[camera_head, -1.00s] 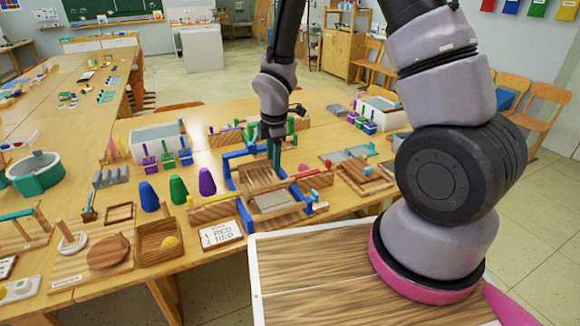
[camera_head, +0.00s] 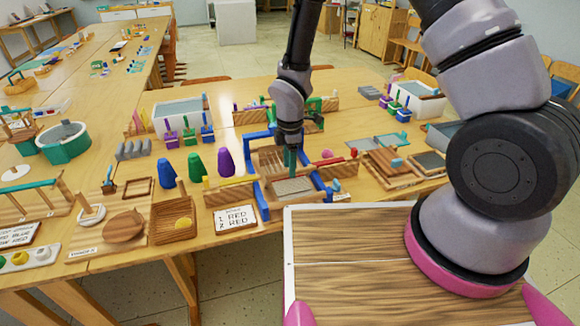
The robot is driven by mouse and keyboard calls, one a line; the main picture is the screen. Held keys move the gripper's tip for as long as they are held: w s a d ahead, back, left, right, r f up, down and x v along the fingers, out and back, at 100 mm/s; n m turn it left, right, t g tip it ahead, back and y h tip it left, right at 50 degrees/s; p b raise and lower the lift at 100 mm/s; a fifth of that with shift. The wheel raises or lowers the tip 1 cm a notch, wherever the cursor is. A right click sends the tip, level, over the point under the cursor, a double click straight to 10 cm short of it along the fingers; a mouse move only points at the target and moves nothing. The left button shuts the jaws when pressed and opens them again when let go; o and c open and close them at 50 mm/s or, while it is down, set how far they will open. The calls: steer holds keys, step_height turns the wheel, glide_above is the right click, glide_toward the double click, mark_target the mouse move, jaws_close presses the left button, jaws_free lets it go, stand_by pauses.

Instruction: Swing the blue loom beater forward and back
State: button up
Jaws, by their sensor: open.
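The blue-framed loom (camera_head: 293,187) stands on the wooden table, near its front edge. A blue crossbar, which looks like the beater (camera_head: 257,134), shows at its upper left, and blue side pieces run down both sides. My gripper (camera_head: 290,158) points down over the middle of the loom. Its fingers look open, with nothing seen between them. They overlap the loom in the picture, and I cannot tell whether they touch the blue beater. My gripper and wrist hide part of the crossbar.
Blue, green and purple cones (camera_head: 195,165) stand left of the loom. A card reading "1 RED 2 RED" (camera_head: 235,218) lies in front left. A wooden tray of small panels (camera_head: 388,163) is at the right. My arm fills the right side.

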steer(key=shift+f, duration=0.45)
jaws_close()
stand_by(1.1)
